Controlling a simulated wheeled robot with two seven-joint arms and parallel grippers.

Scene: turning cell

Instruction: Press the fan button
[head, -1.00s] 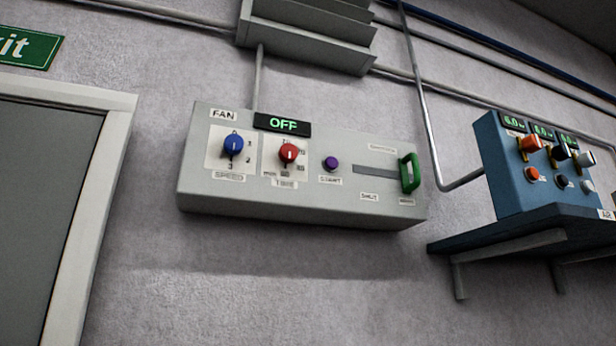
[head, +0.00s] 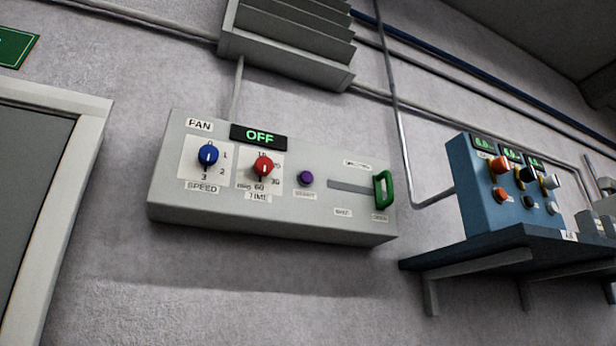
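The fan control box (head: 270,222) is a pale grey panel on the wall, left of the middle of the head view. Its display (head: 259,137) reads OFF in green. A blue speed knob (head: 207,155) is on its left, with a red time knob (head: 263,168) beside it. The purple button (head: 306,178), with a small label under it that looks like START, is right of the red knob. A green slider handle (head: 384,189) stands at the right end of its slot. Neither of my grippers is in view.
A blue box (head: 500,190) with several knobs and green displays sits on a dark shelf (head: 510,250) at the right. A grey louvred vent (head: 285,50) is above the panel. A door frame (head: 70,180) is at the left. The wall below the panel is clear.

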